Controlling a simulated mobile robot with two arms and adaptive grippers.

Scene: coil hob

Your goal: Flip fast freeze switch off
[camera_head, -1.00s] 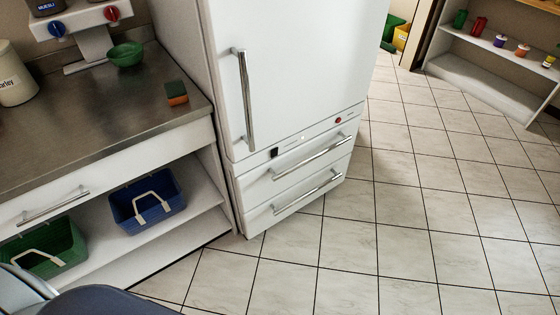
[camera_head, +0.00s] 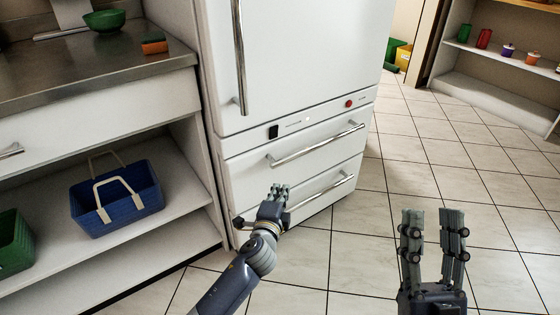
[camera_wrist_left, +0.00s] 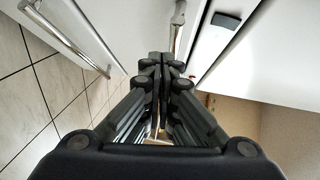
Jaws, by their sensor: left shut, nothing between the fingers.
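The white fridge-freezer (camera_head: 300,60) has a control strip between its door and the drawers. A black switch (camera_head: 273,132) sits at the strip's left, and a round red button or light (camera_head: 349,103) at its right; the labels are too small to read. The black switch also shows in the left wrist view (camera_wrist_left: 227,20); which way it is tipped I cannot tell. My left gripper (camera_head: 279,189) is shut and empty in front of the drawers, below the black switch and apart from it. My right gripper (camera_head: 432,213) is open and empty, over the floor to the right.
Two drawer handles (camera_head: 318,146) (camera_head: 322,191) and a tall door handle (camera_head: 239,58) stick out from the fridge. The counter (camera_head: 60,75) and a shelf with a blue basket (camera_head: 118,205) stand at left. The tiled floor at right is clear.

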